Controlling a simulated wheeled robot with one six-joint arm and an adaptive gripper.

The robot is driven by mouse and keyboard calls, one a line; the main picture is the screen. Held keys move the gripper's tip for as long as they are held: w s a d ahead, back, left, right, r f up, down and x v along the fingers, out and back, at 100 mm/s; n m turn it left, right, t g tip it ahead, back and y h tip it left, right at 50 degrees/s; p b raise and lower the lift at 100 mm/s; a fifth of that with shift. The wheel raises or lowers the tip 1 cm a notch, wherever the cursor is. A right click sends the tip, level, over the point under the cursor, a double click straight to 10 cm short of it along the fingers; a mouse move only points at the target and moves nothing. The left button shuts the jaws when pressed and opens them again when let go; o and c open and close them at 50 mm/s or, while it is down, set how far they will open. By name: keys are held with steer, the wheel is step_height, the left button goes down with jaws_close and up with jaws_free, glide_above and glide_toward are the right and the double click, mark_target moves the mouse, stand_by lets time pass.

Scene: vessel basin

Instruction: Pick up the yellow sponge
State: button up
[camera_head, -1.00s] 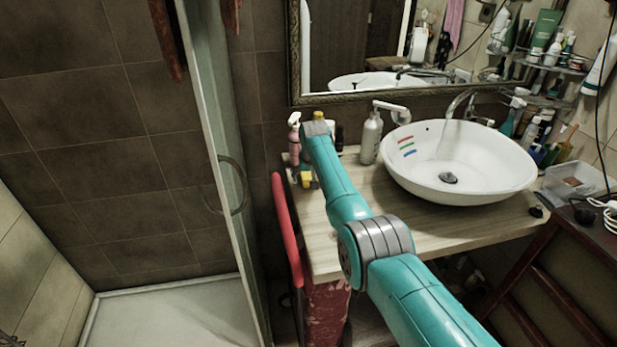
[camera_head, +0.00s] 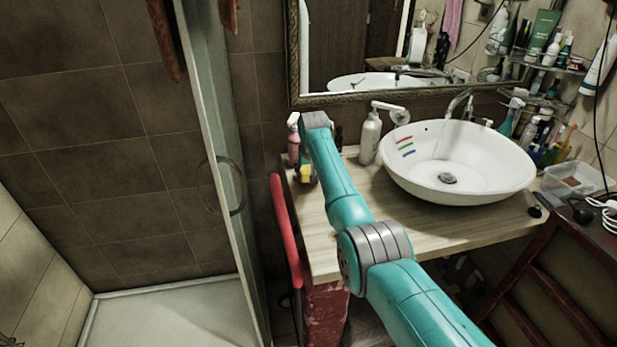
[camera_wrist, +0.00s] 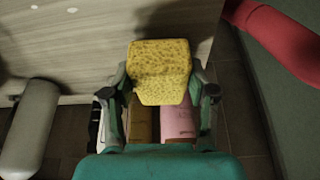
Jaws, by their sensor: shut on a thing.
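The yellow sponge (camera_wrist: 160,66) is a porous block between the two fingers of my gripper (camera_wrist: 161,92) in the wrist view. The fingers are shut on its sides. In the head view, only a small yellow part of the sponge (camera_head: 304,171) shows below the end of my arm, over the back left of the wooden counter (camera_head: 325,228). My gripper (camera_head: 304,179) is small and partly hidden there. A gap between sponge and counter is hard to judge.
A pink bottle (camera_wrist: 178,120) stands close behind the gripper in the wrist view. A pale dispenser (camera_head: 370,138) and the white basin (camera_head: 490,165) are to the right. A red rail (camera_head: 284,228) runs along the counter's left edge. The counter's front left is clear.

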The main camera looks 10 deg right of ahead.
mark_target(309, 172)
steer(key=r, duration=0.5)
steer(key=s+r, duration=0.1)
steer(key=r, duration=0.2)
steer(key=shift+r, duration=0.3)
steer(key=s, duration=1.8)
steer(key=shift+s, duration=0.3)
steer(key=shift+o, duration=0.4)
